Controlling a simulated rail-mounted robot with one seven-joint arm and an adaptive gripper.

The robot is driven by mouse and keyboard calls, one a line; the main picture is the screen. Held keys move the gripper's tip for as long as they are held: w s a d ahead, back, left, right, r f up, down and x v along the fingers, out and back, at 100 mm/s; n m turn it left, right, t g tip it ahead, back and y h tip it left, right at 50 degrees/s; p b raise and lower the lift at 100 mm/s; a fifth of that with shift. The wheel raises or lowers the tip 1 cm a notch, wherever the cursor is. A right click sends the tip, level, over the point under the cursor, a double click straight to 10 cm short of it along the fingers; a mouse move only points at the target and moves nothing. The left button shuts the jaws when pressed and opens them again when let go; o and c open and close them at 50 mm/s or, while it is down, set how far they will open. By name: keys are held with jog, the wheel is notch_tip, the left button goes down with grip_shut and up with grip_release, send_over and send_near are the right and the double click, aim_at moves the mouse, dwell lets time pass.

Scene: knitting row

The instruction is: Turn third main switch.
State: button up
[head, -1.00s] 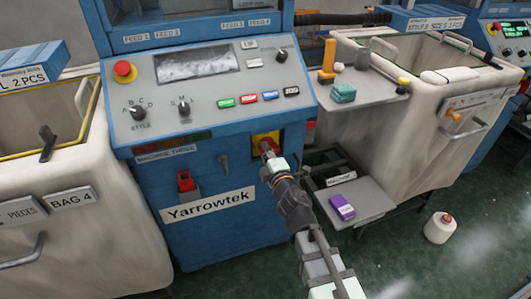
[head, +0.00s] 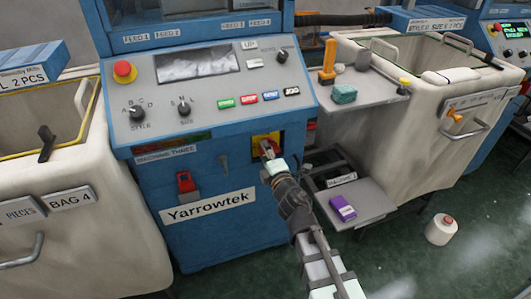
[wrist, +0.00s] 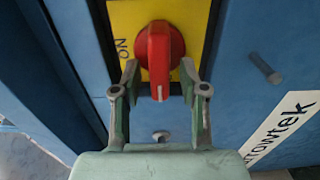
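The main switch is a red rotary knob (wrist: 159,55) on a yellow plate (wrist: 190,15), with "ON" printed to its left in the wrist view. Its handle stands upright in that view. In the head view the yellow plate (head: 262,138) is on the front of the blue machine labelled "MACHINE THREE" (head: 165,154). My gripper (wrist: 159,75) is open, with one finger on each side of the handle's lower part and a visible gap on both sides. In the head view my gripper (head: 270,158) partly covers the knob.
A control panel with a red emergency button (head: 125,72) is above. A red padlock-like item (head: 186,181) and a small grey handle (head: 224,165) are left of the switch. A shelf (head: 365,202) with a purple box (head: 342,208) juts out at right. A yarn cone (head: 441,229) stands on the floor.

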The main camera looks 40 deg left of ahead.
jog(key=shift+s+d, duration=0.1)
jog(key=v, duration=0.7)
jog(key=shift+d, duration=0.15)
dwell(0.4)
